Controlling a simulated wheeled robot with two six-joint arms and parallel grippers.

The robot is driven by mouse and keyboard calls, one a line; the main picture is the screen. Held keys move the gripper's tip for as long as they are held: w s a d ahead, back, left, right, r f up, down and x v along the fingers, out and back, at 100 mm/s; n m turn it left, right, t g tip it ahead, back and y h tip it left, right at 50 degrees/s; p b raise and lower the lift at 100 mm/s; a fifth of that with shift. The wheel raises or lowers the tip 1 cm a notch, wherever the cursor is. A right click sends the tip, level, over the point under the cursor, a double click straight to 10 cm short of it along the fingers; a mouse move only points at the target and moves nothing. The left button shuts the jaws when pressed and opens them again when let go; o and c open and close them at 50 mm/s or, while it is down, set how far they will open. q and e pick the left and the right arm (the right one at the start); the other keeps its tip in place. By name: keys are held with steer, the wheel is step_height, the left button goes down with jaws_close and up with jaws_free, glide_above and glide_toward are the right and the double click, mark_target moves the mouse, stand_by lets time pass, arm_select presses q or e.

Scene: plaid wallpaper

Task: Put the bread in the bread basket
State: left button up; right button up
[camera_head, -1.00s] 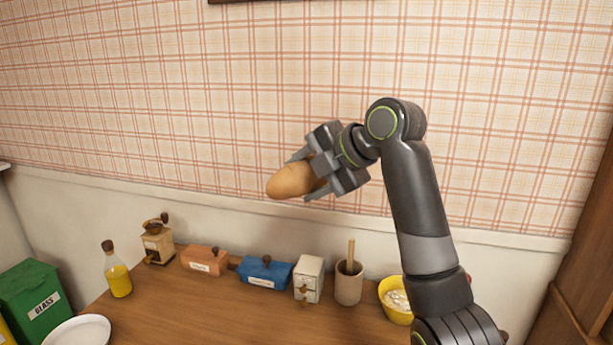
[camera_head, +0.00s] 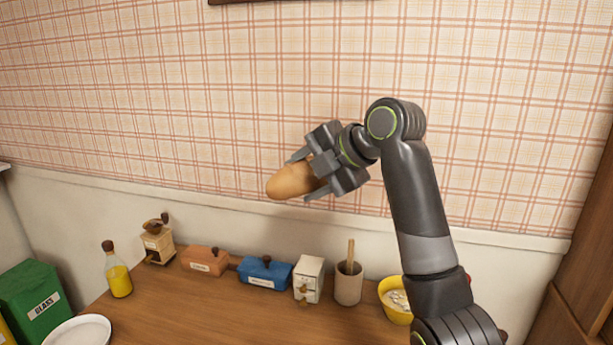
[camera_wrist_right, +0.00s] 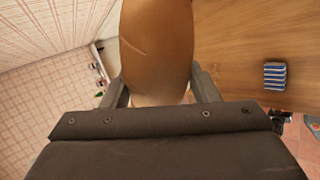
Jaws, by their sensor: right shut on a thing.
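A brown bread loaf (camera_head: 290,182) is held in the air, high above the table. My right gripper (camera_head: 312,180) is shut on it, with one finger on each side of the loaf. In the right wrist view the loaf (camera_wrist_right: 157,45) fills the top middle, between the fingers of the gripper (camera_wrist_right: 160,88). My left gripper does not show in any view. I cannot make out a bread basket in these views.
On the wooden table (camera_head: 220,315) stand an oil bottle (camera_head: 118,275), a coffee grinder (camera_head: 158,243), an orange box (camera_head: 205,261), a blue box (camera_head: 265,272), a small white grinder (camera_head: 309,279), a utensil cup (camera_head: 348,285), a yellow bowl (camera_head: 394,307) and a white plate (camera_head: 78,331). A green glass bin (camera_head: 38,302) is left.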

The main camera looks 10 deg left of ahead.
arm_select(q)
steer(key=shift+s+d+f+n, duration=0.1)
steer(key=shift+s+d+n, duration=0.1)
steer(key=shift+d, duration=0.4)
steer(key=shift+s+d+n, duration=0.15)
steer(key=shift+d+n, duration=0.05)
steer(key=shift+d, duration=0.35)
